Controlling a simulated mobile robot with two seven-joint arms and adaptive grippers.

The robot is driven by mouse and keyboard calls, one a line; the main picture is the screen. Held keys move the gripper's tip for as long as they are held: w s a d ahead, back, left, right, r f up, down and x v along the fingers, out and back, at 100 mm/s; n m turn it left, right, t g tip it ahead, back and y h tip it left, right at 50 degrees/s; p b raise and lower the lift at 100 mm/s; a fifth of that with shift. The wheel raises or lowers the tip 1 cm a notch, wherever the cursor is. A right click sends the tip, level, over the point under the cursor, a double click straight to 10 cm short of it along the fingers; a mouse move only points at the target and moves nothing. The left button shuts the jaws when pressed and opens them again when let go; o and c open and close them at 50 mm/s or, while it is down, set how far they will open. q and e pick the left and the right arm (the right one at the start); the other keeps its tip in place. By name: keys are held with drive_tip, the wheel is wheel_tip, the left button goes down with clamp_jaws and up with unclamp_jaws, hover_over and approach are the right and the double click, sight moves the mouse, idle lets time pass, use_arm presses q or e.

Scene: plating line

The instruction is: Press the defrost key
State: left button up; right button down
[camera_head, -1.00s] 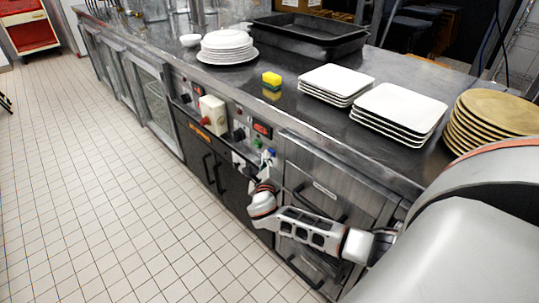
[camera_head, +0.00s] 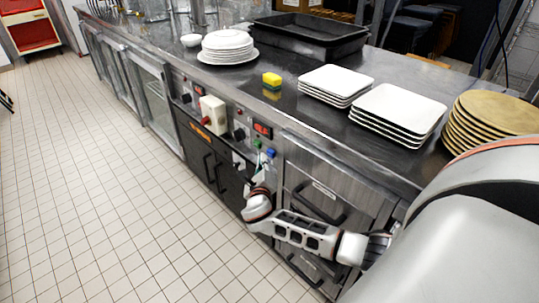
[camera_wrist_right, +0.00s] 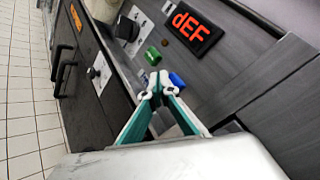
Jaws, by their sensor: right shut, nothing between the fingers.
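The control panel on the counter front has a green key (camera_head: 258,144) and a blue key (camera_head: 271,152) below a small red-lit display (camera_head: 262,130). In the right wrist view the display (camera_wrist_right: 194,25) reads "dEF", with the green key (camera_wrist_right: 152,56) and the blue key (camera_wrist_right: 177,80) near it. I see no label telling which key is defrost. My right gripper (camera_head: 262,172) is shut and empty, just below the keys in the head view. In the wrist view its closed tips (camera_wrist_right: 160,82) lie beside the blue key and look apart from it. My left gripper is not in view.
A black knob (camera_head: 239,134) and a cream box with a red knob (camera_head: 213,115) stick out left of the keys. Steel drawers (camera_head: 320,185) with handles are to the right. Plates (camera_head: 398,108) and a yellow sponge (camera_head: 271,79) stand on the counter. The tiled floor is clear.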

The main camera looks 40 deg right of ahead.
drive_tip(key=shift+a, duration=0.1)
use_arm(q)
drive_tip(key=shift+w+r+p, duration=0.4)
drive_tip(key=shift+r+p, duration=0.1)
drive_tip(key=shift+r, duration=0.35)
use_arm(e)
drive_tip(key=a, duration=0.4)
drive_tip(key=shift+s+a, duration=0.2)
drive_tip(key=shift+a, duration=0.2)
